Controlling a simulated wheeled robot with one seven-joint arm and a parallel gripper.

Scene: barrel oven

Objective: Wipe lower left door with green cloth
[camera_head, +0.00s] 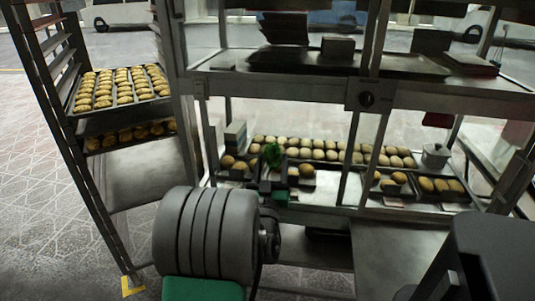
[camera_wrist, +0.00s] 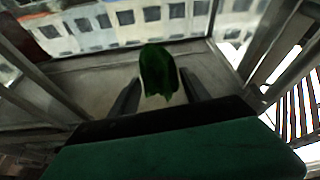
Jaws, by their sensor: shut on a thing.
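The green cloth (camera_head: 273,154) is a small bunched piece at the end of my gripper (camera_head: 272,168), in front of the lower left section of the metal case. In the wrist view the cloth (camera_wrist: 157,70) sticks out between the two dark fingers of my gripper (camera_wrist: 159,88), which is shut on it. The lower left door (camera_head: 320,118) lies behind the cloth, with shelves of rolls showing through it. I cannot tell whether the cloth touches the door. My arm hides part of the section's lower edge.
A tall rack (camera_head: 62,110) with trays of pastries (camera_head: 118,88) stands at the left. The case's upper shelf (camera_head: 290,83) runs above the cloth. A slanted metal post (camera_head: 349,160) is right of it, and a silver pot (camera_head: 435,156) stands farther right.

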